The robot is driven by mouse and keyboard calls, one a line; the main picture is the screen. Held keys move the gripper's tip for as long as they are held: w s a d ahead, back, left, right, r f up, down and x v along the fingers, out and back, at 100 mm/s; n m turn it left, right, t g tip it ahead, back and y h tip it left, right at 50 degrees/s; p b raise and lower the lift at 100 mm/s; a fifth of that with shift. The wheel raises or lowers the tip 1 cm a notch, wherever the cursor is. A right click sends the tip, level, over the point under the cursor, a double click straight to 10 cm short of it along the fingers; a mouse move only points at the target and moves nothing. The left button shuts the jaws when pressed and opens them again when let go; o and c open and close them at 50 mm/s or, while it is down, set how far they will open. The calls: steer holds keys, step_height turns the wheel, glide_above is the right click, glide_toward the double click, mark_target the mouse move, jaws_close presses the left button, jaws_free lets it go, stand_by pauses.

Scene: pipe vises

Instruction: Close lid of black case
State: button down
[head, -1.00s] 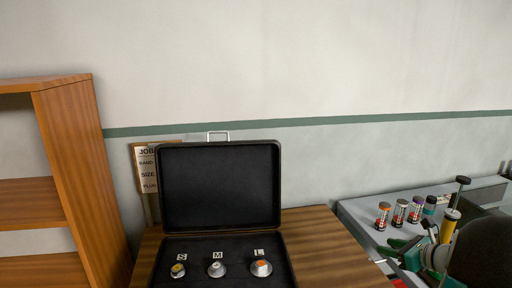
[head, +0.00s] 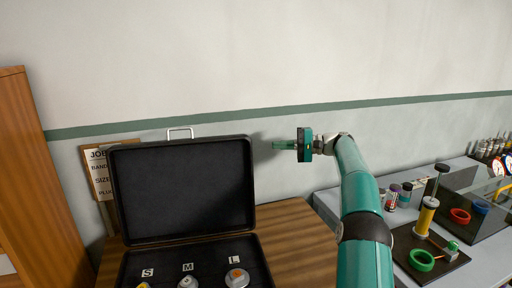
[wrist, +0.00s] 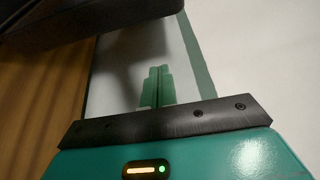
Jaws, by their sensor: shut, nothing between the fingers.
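The black case (head: 119,255) stands open on the wooden table, its lid (head: 182,190) raised upright with a handle (head: 180,132) on its top edge. Several metal plugs sit in the base beside the labels S, M and L. My gripper (head: 277,145) is just right of the lid's upper right corner, near its top-edge height, fingers pointing left. It looks apart from the lid. In the wrist view my gripper (wrist: 158,72) shows its green fingers together and empty, and a dark edge of the case (wrist: 80,25) fills the upper left.
A grey bench at right holds several capped vials (head: 392,195), a yellow post (head: 426,215), a green ring (head: 421,260) and a red ring (head: 460,215). A wooden shelf (head: 35,180) stands at left. A job sheet (head: 100,172) is behind the case. The wall is close behind.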

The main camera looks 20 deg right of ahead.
steer(key=a, duration=0.9)
steer(key=shift+w+a, duration=0.25)
stand_by(0.4)
